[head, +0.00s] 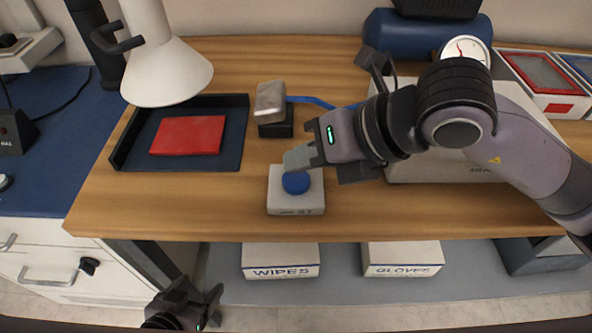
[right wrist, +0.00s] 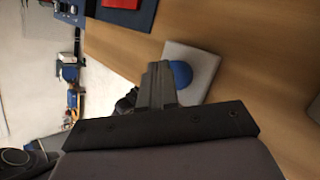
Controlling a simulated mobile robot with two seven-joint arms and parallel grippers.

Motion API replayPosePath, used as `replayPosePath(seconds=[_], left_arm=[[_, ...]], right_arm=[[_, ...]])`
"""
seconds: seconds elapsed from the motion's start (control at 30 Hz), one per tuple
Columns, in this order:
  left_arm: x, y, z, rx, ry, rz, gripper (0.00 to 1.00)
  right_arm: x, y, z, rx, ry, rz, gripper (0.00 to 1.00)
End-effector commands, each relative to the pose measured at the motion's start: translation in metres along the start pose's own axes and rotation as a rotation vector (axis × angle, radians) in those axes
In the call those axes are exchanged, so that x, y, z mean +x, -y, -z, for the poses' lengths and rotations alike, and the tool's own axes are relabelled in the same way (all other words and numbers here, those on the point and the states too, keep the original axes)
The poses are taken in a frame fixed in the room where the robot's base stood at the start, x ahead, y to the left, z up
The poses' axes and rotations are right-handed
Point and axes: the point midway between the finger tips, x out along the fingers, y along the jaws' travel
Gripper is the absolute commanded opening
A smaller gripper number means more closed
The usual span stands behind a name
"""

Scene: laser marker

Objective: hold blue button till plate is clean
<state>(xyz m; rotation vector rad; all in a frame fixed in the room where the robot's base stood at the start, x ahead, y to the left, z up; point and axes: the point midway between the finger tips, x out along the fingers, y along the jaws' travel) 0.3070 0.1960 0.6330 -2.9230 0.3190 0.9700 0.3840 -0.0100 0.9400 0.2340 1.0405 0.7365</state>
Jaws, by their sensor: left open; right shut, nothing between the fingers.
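The blue button (head: 295,183) is a round dome on a white box (head: 296,205) near the front edge of the wooden bench. My right gripper (head: 290,163) is shut and empty, with its fingertips right at the button's back side. In the right wrist view the shut fingers (right wrist: 158,78) overlap the edge of the blue button (right wrist: 181,73); whether they press it I cannot tell. The plate (head: 188,135) is red and lies flat in a dark tray (head: 240,120) at the left. My left gripper (head: 210,300) is open and empty, low in front of the bench.
A white cone-shaped head (head: 168,75) hangs above the tray. A metal-topped block (head: 270,102) with a blue cable stands behind the button. A white box with a gauge (head: 466,48) is at the right. Boxes of wipes (head: 280,260) and gloves (head: 402,257) sit on the shelf below.

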Motion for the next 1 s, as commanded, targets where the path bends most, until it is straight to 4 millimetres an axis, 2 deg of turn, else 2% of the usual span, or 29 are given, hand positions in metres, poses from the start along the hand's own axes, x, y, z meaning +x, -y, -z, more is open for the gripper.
replayPosePath(seconds=[0.37, 0.8, 1.0], left_arm=[[-0.001, 0.000, 0.001, 0.000, 0.000, 0.000, 0.72], [-0.016, 0.000, 0.021, 0.000, 0.001, 0.001, 0.72], [-0.018, 0.000, 0.023, 0.000, 0.001, 0.001, 0.72]], right_arm=[[-0.002, -0.002, -0.002, -0.001, 0.001, -0.001, 0.00], [-0.032, -0.023, -0.023, 0.000, 0.002, -0.002, 0.00], [-0.036, -0.026, -0.026, 0.000, 0.001, -0.001, 0.00]])
